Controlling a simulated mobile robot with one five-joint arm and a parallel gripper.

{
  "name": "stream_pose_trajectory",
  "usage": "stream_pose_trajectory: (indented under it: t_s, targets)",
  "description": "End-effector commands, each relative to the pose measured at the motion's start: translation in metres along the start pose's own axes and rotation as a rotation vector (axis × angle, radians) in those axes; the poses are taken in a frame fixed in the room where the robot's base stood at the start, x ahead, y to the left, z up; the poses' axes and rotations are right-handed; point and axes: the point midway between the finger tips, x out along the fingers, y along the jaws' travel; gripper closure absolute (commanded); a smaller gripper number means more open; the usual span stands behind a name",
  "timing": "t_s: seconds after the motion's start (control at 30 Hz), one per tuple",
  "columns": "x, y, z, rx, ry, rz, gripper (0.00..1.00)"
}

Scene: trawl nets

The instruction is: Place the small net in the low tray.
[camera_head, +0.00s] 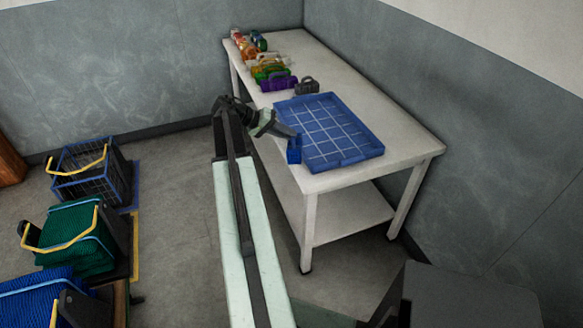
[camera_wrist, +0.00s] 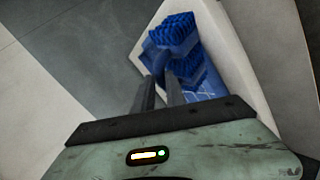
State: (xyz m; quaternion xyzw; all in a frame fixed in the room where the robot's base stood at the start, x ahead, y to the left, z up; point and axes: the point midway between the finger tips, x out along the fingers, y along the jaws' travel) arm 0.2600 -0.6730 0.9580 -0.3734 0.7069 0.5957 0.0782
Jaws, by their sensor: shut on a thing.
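The small net is a blue, ribbed bundle (camera_head: 294,151). My gripper (camera_head: 287,137) is shut on it. In the wrist view the net (camera_wrist: 172,38) sits at the ends of the two dark fingers (camera_wrist: 162,92), which hide part of it. The low tray (camera_head: 368,122) is shallow and blue, with a pale grid on its floor, and stands on the near part of the white table. The net appears at the tray's left edge in the head view; whether it touches the tray cannot be told.
Several coloured items, including a purple one (camera_head: 279,83), and a dark grey item (camera_head: 307,86) stand behind the tray on the white table (camera_head: 402,142). An open wire crate (camera_head: 85,178), a green-net crate (camera_head: 75,240) and a blue-net crate (camera_head: 40,298) stand at left. Walls close the back and right.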

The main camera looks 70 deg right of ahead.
Motion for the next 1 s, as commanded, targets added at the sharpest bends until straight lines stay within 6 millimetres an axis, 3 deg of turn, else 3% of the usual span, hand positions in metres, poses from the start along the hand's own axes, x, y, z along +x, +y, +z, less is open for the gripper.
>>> stream_pose_trajectory:
  t_s: [0.03, 0.2, 0.3, 0.47, 0.63, 1.0]
  targets:
    - [-0.020, -0.028, -0.016, -0.013, 0.035, -0.020, 1.00]
    - [-0.078, -0.090, -0.040, -0.037, 0.120, -0.079, 1.00]
    - [-0.098, -0.108, -0.045, -0.043, 0.147, -0.098, 1.00]
    - [-0.108, -0.117, -0.046, -0.047, 0.160, -0.109, 1.00]
    - [-0.091, -0.105, -0.038, -0.045, 0.156, -0.107, 1.00]
    - [-0.006, -0.047, -0.005, -0.045, 0.155, -0.107, 1.00]
